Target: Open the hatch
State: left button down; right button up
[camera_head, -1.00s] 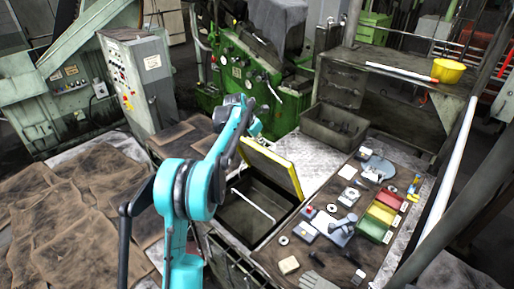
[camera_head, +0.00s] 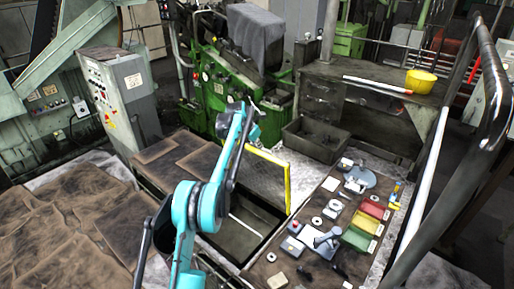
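The hatch lid (camera_head: 287,185) has a yellow edge and stands raised at the right side of a dark rectangular opening (camera_head: 240,238) in the floor-level box. A pale rod (camera_head: 246,227) lies across the opening. My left arm, turquoise and black, reaches up from the bottom. Its gripper (camera_head: 252,108) is small and dark, above and behind the lid's far corner in the picture, with the green machine behind it. I cannot make out its fingers or any contact with the lid. My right gripper is not in view.
A workbench (camera_head: 262,268) with tools and red, yellow and green bins (camera_head: 358,238) lies right of the opening. A thick grey rail (camera_head: 492,120) rises at the right. A control cabinet (camera_head: 125,95) stands left of the green machine (camera_head: 212,85). Brown sheets (camera_head: 60,225) cover the left floor.

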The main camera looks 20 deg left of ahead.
pick_arm(q)
jog(key=shift+s, duration=0.1)
jog(key=v, duration=1.1)
jog(key=shift+s+a+r, duration=0.15)
jog(key=shift+s+r, duration=0.1)
jog(key=shift+r, duration=0.05)
